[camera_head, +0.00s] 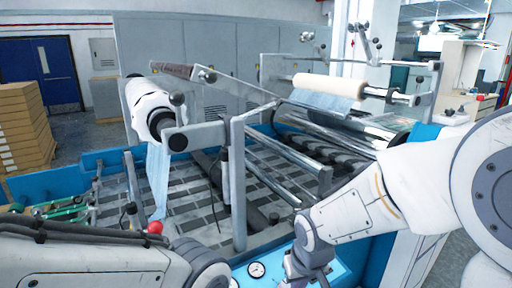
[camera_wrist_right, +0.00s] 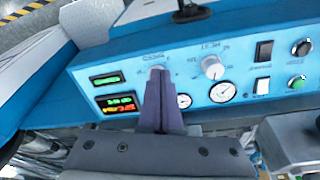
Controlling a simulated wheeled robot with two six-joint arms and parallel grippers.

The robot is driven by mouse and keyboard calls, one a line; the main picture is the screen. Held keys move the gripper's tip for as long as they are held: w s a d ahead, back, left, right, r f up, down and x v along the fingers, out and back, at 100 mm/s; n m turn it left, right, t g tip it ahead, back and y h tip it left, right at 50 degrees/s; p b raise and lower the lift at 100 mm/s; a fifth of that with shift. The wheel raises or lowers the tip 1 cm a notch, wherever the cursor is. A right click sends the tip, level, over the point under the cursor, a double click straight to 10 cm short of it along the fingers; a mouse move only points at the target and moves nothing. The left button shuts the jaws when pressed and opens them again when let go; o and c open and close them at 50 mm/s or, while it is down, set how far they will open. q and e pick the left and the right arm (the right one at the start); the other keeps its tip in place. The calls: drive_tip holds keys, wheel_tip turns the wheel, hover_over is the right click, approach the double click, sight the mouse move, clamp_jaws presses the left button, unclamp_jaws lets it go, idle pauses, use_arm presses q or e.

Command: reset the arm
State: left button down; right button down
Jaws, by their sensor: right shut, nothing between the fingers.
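My right arm comes in from the right in the head view. Its gripper (camera_head: 312,270) points down at the bottom edge, by the front of the machine's blue control panel (camera_head: 340,268). In the right wrist view the two fingers (camera_wrist_right: 159,74) are pressed together with nothing between them, in front of the blue panel (camera_wrist_right: 215,75) with its knobs, gauges and switches. Whether the fingertips touch the panel is unclear. My left arm crosses the bottom left of the head view, and its gripper is out of the picture.
The laminating machine carries a white roll (camera_head: 150,104) with a bluish film hanging down, and another roll (camera_head: 328,86) at the back right. Metal posts and bars (camera_head: 238,185) stand close to my arms. Stacked boxes (camera_head: 22,125) are at the far left.

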drive_tip(key=s+d+f+m, duration=0.2)
drive_tip(key=s+d, duration=0.2)
drive_tip(key=d, duration=0.5)
drive_tip(key=s+a+r+n+g, duration=0.1)
drive_tip(key=s+a+r+n, duration=0.2)
drive_tip(key=s+a, duration=0.3)
drive_tip(key=s+a+r+n+g, duration=0.1)
drive_tip(key=s+a+r+n, duration=0.1)
drive_tip(key=s+a+n, duration=0.2)
drive_tip(key=s+a, duration=0.3)
drive_tip(key=s, duration=0.1)
drive_tip(key=shift+r+g, duration=0.4)
